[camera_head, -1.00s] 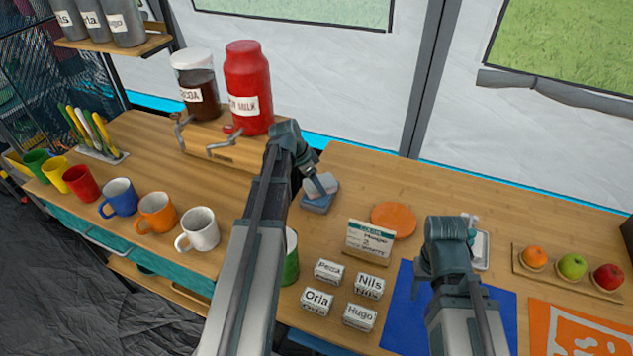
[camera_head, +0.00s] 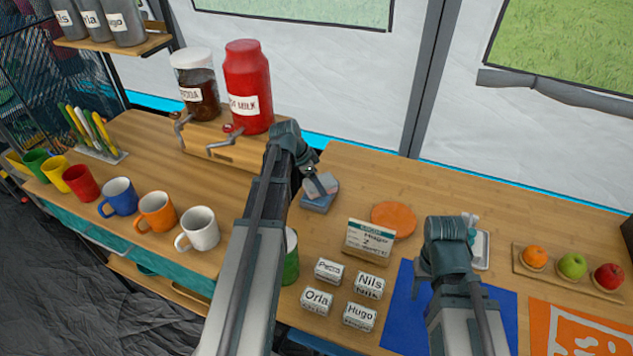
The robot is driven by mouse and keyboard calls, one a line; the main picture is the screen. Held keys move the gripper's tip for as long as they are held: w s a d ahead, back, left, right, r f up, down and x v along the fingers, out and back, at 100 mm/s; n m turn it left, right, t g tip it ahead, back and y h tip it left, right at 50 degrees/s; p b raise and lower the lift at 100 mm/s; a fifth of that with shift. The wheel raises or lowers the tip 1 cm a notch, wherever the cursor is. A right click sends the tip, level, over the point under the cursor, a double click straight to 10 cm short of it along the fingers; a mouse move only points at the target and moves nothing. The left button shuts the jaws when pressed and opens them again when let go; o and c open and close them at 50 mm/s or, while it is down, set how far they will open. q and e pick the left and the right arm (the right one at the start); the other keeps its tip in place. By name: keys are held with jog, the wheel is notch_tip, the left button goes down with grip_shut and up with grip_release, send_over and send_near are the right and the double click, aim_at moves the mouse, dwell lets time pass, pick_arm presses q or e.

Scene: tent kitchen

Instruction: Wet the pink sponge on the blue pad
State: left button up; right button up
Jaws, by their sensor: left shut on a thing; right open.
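My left gripper (camera_head: 322,186) reaches over from the left and is shut on the sponge, at the pad. Whether the sponge presses on the pad or is just above it is hard to tell. My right gripper (camera_head: 450,275) is over the blue mat (camera_head: 405,315); its fingers are mostly hidden behind its wrist, and it holds nothing visible.
An orange disc (camera_head: 394,219) and a card stand (camera_head: 369,240) are right of the pad. Several name blocks (camera_head: 317,301) stand in front. A green can (camera_head: 291,262) is beside my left arm. Red (camera_head: 248,88) and cocoa (camera_head: 196,84) jars stand behind. Mugs (camera_head: 200,230) line the left edge.

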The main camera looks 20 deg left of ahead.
pick_arm(q)
notch_tip(320, 180, up, 7)
jog(key=p, duration=0.7)
pick_arm(e)
notch_tip(320, 180, up, 7)
jog(key=shift+r, duration=0.1)
dwell(0.4)
pick_arm(q)
notch_tip(320, 180, up, 3)
jog(key=p, duration=0.3)
jog(key=shift+r, duration=0.15)
pick_arm(e)
notch_tip(320, 180, up, 3)
jog(key=shift+r, duration=0.1)
